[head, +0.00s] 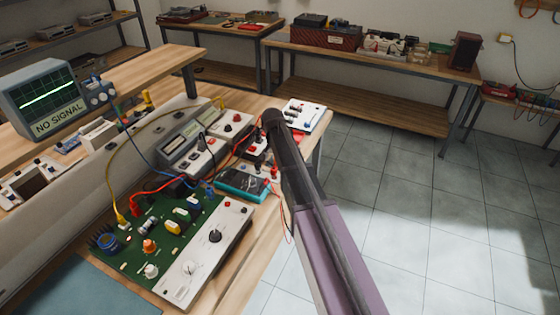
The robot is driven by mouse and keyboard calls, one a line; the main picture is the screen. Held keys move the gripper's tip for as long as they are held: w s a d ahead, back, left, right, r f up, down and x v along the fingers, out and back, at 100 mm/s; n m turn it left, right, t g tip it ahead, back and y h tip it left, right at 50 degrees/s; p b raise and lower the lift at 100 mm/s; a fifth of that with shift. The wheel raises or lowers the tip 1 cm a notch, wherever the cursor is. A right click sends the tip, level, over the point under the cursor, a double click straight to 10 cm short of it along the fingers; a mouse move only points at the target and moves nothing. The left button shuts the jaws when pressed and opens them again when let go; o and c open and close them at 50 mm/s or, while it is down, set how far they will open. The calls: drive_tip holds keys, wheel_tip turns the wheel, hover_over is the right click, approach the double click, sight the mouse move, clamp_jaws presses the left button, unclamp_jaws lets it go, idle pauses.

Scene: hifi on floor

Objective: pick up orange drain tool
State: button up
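I cannot make out an orange drain tool in the head view. A small orange knob-like part (150,246) stands on the green circuit board (130,265) on the near workbench, but I cannot tell it as the tool. My arm, dark at its far end and purple nearer me, rises from the bottom and crosses the bench's right edge. My gripper does not show, so its state and anything it holds are hidden.
A monitor reading "NO SIGNAL" (42,98) stands at left. Loaded benches (380,105) line the back wall. The tiled floor (440,220) at right is clear.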

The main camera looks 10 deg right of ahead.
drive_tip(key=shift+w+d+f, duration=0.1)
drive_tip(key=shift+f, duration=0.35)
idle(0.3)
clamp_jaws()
